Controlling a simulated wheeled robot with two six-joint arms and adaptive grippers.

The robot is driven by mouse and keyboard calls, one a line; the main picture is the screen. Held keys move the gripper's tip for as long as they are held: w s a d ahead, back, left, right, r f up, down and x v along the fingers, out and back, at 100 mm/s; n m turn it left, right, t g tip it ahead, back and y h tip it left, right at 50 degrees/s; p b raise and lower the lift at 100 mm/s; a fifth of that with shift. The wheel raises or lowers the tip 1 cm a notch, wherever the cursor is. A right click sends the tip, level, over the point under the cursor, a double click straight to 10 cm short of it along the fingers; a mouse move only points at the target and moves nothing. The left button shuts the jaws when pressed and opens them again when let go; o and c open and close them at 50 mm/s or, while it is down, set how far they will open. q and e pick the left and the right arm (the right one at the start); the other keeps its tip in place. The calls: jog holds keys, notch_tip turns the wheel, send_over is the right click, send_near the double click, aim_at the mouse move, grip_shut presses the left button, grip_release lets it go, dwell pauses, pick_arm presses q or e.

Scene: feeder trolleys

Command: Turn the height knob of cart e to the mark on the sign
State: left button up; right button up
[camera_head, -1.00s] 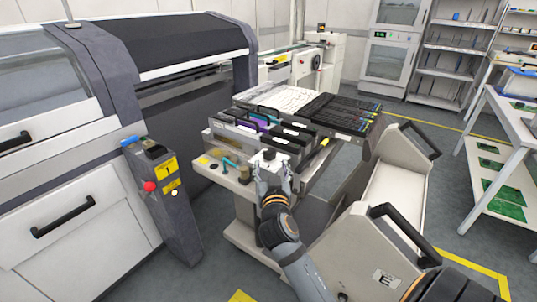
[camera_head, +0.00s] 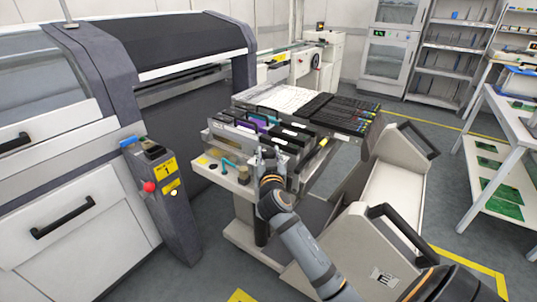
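Cart e (camera_head: 345,250) is the light grey trolley at the front right, with an "E" label on its side. Its front end carries a ledge (camera_head: 212,171) with a small dark round knob (camera_head: 244,174), a teal lever (camera_head: 228,164) and a small yellow label (camera_head: 203,161). I cannot read the knob's setting or make out its mark. My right gripper (camera_head: 268,157) is just right of the knob, in front of the feeders, with its fingers pointing away from me. The gap between its fingers is too small to judge. My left gripper is out of view.
Several feeders (camera_head: 268,130) fill the cart's top. A grey post (camera_head: 165,205) with a yellow "1" sign (camera_head: 165,167) and a red button (camera_head: 149,187) stands left of the ledge. The large machine (camera_head: 90,215) blocks the left. A white table (camera_head: 500,130) stands right.

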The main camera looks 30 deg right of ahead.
jog(key=c, duration=0.3)
jog(key=shift+c, duration=0.2)
jog(key=shift+n+y, duration=0.3)
jog(key=shift+y, duration=0.1)
jog(key=n+t+y+p, duration=0.1)
jog(key=y, duration=0.1)
jog(key=shift+d+n+t+y, duration=0.1)
jog(key=shift+n+t+y, duration=0.2)
jog(key=shift+n, duration=0.1)
jog(key=shift+r+n+t+y+p, duration=0.15)
jog(key=shift+n+y+p, duration=0.35)
jog(key=shift+n+y, duration=0.75)
jog(key=shift+f+n+t+y+p, duration=0.1)
jog(key=shift+n+t+y+p, duration=0.3)
jog(key=shift+y, duration=1.35)
jog(key=shift+n+y, duration=0.3)
jog(key=shift+n, duration=0.15)
jog(key=o, duration=1.2)
